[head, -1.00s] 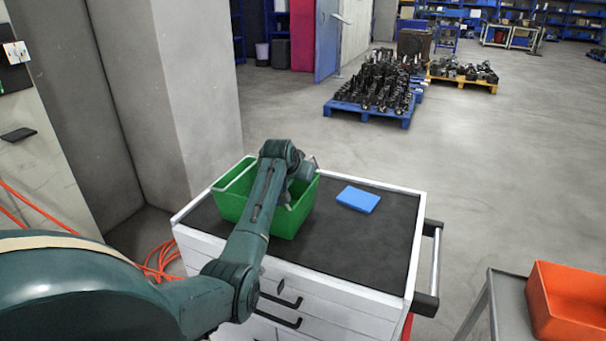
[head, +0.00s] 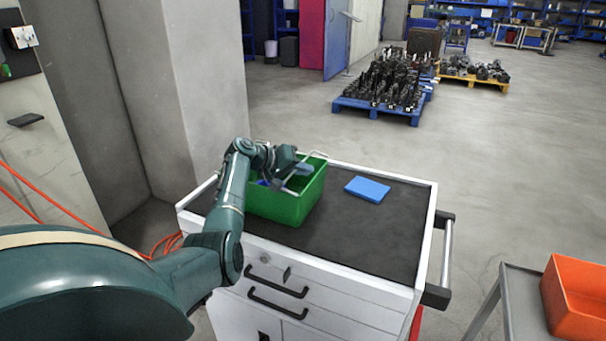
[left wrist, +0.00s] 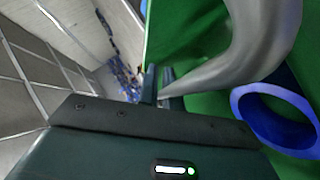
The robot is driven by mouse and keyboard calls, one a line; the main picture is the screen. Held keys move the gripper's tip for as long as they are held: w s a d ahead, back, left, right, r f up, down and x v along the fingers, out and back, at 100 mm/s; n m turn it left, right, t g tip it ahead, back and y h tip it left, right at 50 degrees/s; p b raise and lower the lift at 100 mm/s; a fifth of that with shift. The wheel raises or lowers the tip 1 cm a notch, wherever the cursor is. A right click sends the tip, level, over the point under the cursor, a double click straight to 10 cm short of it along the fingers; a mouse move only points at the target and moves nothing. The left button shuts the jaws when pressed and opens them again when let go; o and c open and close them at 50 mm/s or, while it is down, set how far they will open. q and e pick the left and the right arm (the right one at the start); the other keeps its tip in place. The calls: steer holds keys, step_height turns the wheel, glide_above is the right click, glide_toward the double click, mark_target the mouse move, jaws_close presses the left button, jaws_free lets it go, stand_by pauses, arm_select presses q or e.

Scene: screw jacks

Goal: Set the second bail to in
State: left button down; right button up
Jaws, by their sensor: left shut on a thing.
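A green crate (head: 280,207) stands on the cabinet's dark top, partly hidden by my left arm. A thin grey wire bail (head: 318,154) rises above the crate's right part, tilted over its opening. My left gripper (head: 303,170) is shut on this bail. In the left wrist view the bail (left wrist: 262,40) is a thick grey curve running up from between the fingers of my left gripper (left wrist: 160,88). The crate's green wall (left wrist: 185,40) lies behind. The crate's left side is hidden by my arm. My right gripper is out of view.
A blue ring-shaped part (left wrist: 275,115) shows inside the crate. A flat blue block (head: 367,189) lies on the white drawer cabinet (head: 330,275), right of the crate. An orange bin (head: 575,300) sits on a grey cart (head: 520,305) at the lower right.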

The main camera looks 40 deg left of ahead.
arm_select(q)
steer(key=shift+f+n+t+h+b, duration=0.4)
steer(key=shift+n+h+b, duration=0.15)
steer(key=shift+b, duration=0.25)
steer(key=shift+d, duration=0.1)
steer(key=c, duration=1.6)
jaws_free()
steer(key=shift+o, duration=0.2)
step_height(320, 180, up, 10)
steer(key=shift+b, duration=0.35)
